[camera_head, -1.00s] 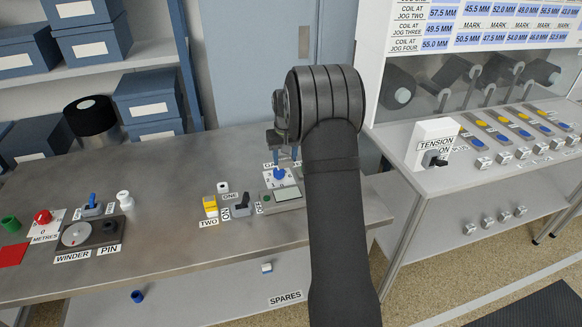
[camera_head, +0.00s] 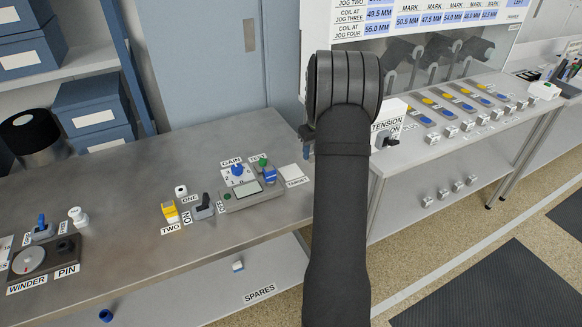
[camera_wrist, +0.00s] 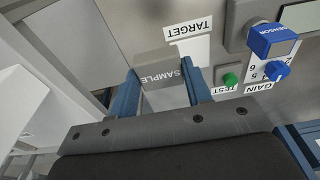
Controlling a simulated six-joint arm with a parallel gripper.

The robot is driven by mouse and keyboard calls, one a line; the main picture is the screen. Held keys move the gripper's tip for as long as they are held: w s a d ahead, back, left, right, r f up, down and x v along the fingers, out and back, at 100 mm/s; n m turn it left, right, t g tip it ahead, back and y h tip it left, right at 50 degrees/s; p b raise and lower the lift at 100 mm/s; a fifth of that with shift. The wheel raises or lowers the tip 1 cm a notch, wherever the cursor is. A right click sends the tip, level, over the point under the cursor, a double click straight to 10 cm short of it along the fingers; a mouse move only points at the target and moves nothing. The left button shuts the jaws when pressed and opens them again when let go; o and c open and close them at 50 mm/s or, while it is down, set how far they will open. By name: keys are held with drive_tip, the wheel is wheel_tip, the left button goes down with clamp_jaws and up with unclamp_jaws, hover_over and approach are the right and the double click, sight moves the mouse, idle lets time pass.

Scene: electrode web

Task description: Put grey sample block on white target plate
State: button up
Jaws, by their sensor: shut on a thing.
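The grey sample block (camera_wrist: 160,66), marked SAMPLE, is between the blue fingers of my gripper (camera_wrist: 163,82) in the wrist view, and the gripper is shut on it. The white target plate (camera_wrist: 194,50) lies just beyond and to the right of the block there, partly hidden by it. In the head view the target plate (camera_head: 290,171) lies at the bench's right end, left of my arm. There, my arm hides the block and most of my gripper. The height of the block above the bench is unclear.
Left of the plate in the head view stand a blue sensor (camera_head: 269,175), a green TEST button (camera_head: 262,162), a GAIN knob (camera_head: 237,170) and a grey meter box (camera_head: 243,193). The bench's right edge is close to the plate. A second bench (camera_head: 440,125) stands to the right.

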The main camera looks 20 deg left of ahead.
hover_over(291, 171)
drive_tip(key=f, duration=0.5)
drive_tip(key=shift+s+d, duration=0.15)
drive_tip(key=shift+s, duration=0.1)
drive_tip(key=shift+f, duration=2)
drive_tip(key=shift+f, duration=0.1)
drive_tip(key=o, duration=1)
drive_tip(key=r, duration=0.8)
drive_tip(key=s+d+r, duration=0.1)
drive_tip(key=r, duration=0.3)
